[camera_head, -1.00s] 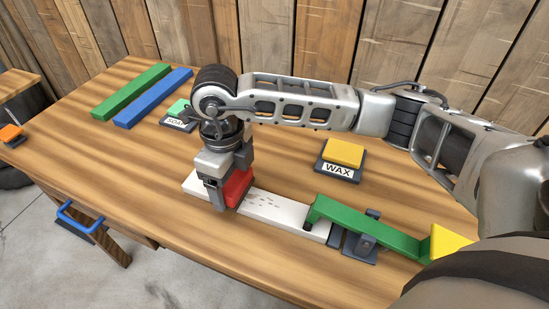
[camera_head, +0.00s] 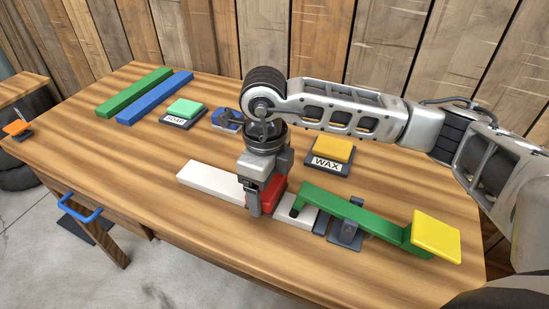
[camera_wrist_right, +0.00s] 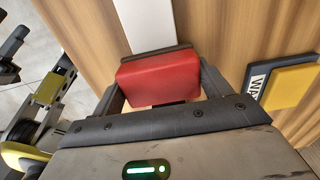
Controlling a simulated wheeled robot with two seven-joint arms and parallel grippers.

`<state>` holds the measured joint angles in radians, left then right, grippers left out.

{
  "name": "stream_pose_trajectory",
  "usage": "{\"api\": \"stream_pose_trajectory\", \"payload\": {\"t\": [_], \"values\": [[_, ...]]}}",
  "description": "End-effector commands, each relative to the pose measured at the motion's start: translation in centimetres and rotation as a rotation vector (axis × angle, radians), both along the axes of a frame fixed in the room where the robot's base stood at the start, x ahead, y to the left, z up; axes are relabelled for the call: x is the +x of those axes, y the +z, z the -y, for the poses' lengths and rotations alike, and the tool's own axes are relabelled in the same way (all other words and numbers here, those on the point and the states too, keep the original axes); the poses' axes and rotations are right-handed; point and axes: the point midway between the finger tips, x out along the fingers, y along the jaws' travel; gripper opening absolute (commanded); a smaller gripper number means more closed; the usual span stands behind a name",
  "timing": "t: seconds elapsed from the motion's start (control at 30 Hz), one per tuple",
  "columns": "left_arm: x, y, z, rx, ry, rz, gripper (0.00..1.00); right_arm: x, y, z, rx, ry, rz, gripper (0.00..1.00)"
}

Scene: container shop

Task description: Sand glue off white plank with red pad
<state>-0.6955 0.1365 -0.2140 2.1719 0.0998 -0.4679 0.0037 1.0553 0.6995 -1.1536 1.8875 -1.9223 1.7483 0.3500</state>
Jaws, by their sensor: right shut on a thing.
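The white plank (camera_head: 208,182) lies on the wooden table, its right end beside a dark clamp (camera_head: 346,232) with a green lever. My right gripper (camera_head: 258,208) is shut on the red pad (camera_head: 275,192), which sits over the plank right of its middle. The red pad fills the jaws in the right wrist view (camera_wrist_right: 160,78), with the white plank (camera_wrist_right: 148,22) running out beyond it. The visible left part of the plank looks clean; the part under the pad is hidden.
A yellow wax pad (camera_head: 334,148) lies behind the arm, a green soap pad (camera_head: 186,107) further left. Green (camera_head: 134,92) and blue (camera_head: 155,98) bars lie at the back left. A yellow block (camera_head: 436,235) is on the lever's right end.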

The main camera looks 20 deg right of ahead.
Motion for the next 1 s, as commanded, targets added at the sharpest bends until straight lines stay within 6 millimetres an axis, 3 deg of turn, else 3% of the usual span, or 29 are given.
{"api": "stream_pose_trajectory", "payload": {"t": [0.07, 0.13, 0.7, 1.0], "values": [[-0.1, 0.6, 0.0, 0.000, 0.001, -0.003, 0.36, 0.0, 0.6, 0.0, -0.001, 0.001, -0.002, 0.56], [-0.2, 0.9, -0.1, 0.007, 0.000, -0.004, 0.36, 0.0, 2.5, 0.0, 0.000, 0.004, 0.004, 0.56], [0.1, 1.9, -0.6, 0.059, -0.007, -0.014, 0.36, 0.0, 7.5, -0.1, 0.000, 0.006, 0.001, 0.56], [-0.1, 1.6, -0.7, 0.077, -0.015, -0.023, 0.36, 0.0, 8.2, -0.1, 0.000, 0.006, 0.000, 0.56]]}}
